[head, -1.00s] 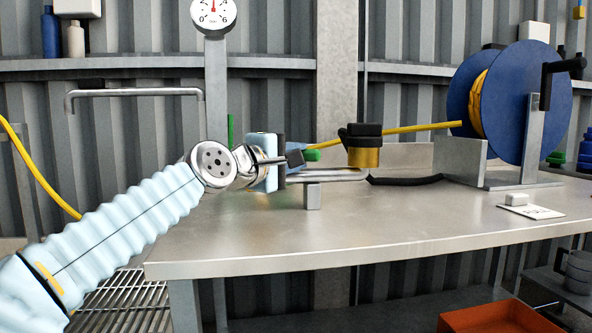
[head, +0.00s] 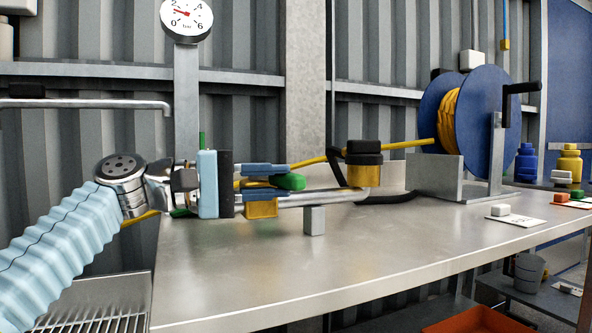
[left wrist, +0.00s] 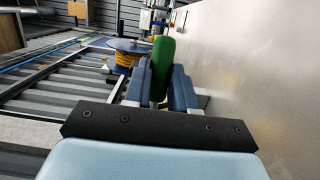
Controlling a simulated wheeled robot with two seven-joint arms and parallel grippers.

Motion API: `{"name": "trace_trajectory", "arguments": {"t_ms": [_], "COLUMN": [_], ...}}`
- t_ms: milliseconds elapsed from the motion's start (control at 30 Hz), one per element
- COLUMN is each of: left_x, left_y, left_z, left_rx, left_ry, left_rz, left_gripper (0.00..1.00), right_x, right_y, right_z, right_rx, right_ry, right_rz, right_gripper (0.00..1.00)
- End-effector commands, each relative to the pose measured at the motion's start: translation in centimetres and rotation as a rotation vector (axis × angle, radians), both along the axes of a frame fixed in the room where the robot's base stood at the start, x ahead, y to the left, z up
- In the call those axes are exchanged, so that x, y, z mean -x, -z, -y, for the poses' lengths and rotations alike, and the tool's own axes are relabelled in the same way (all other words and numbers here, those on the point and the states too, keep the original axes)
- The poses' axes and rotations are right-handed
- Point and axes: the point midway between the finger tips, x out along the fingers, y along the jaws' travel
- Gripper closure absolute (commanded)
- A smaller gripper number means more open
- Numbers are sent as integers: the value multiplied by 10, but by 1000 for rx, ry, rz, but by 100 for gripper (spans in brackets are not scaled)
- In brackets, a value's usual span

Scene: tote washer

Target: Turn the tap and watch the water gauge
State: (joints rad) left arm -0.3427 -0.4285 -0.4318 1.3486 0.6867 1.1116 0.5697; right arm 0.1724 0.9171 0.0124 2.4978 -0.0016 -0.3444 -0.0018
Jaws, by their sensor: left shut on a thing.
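The water gauge (head: 186,15) is a round white dial on a grey post at the upper left in the head view. Its red needle points up and left, near the 2. The green tap handle (head: 290,182) sits above a brass body (head: 262,208) on a steel pipe (head: 325,197). My left gripper (head: 265,181) has its blue fingers closed on the handle, whose end sticks out past them. The left wrist view also shows the green handle (left wrist: 161,65) between the two fingers. My right gripper is not in view.
A blue reel (head: 478,112) with yellow hose stands at the back right of the steel bench (head: 300,275). A black-capped brass fitting (head: 363,175) is on the pipe's right end. A grey support block (head: 314,220) stands under the pipe. The bench front is clear.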

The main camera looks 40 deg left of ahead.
Motion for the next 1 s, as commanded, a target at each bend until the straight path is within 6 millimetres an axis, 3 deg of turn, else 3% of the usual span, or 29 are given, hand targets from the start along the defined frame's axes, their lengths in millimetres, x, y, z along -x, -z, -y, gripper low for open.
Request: {"name": "trace_trajectory", "arguments": {"t_ms": [100, 400, 1000], "left_x": [7, 17, 20], "left_y": [-4, -2, 1], "left_z": [-6, -14, -16], "left_rx": [0, -1, -2], "left_ry": [72, 197, 232], "left_rz": [-4, -3, -4], "left_gripper": [100, 100, 100], "right_x": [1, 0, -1], "right_y": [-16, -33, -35], "right_z": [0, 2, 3], "right_rx": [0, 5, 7], "right_ry": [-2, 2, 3], "right_rz": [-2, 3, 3], "right_gripper": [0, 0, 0]}}
